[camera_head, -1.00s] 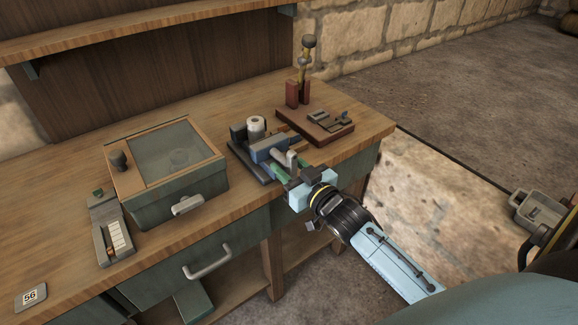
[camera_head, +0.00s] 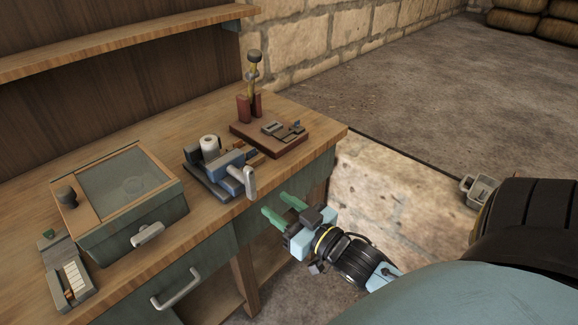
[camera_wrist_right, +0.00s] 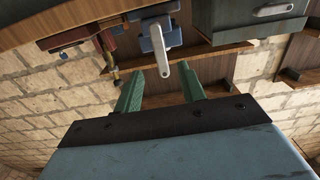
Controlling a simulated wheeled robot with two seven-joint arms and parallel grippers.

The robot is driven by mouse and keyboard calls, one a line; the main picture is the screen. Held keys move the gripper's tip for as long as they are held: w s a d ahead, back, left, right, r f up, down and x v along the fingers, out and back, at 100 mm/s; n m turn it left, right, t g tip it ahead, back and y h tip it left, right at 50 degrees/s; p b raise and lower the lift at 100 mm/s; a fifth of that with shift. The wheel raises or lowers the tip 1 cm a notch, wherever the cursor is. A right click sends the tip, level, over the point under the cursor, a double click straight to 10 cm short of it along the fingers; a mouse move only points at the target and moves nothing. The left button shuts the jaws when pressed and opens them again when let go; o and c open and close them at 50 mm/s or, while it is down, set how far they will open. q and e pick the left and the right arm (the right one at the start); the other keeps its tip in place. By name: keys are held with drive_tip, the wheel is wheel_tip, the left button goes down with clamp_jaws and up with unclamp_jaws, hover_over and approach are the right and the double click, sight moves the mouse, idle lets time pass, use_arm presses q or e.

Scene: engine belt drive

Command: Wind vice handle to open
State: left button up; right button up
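The vice (camera_head: 220,168) is blue and dark grey and sits near the bench's front edge in the head view. Its light grey handle (camera_head: 250,182) points down at the front; it also shows in the right wrist view (camera_wrist_right: 161,55). My right gripper (camera_head: 275,204) has green fingers and is open and empty, in front of the bench and just right of the handle, apart from it. In the right wrist view the fingers (camera_wrist_right: 160,92) are spread, with the handle's end beyond the gap between them. My left gripper is not in view.
A green box with a glass lid (camera_head: 125,190) stands left of the vice. A red-brown board with a lever (camera_head: 270,140) lies to its right. A small grey device (camera_head: 68,277) sits at far left. A drawer handle (camera_head: 177,288) juts from the bench front.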

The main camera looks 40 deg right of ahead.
drive_tip(key=shift+s, duration=1.05)
idle(0.9)
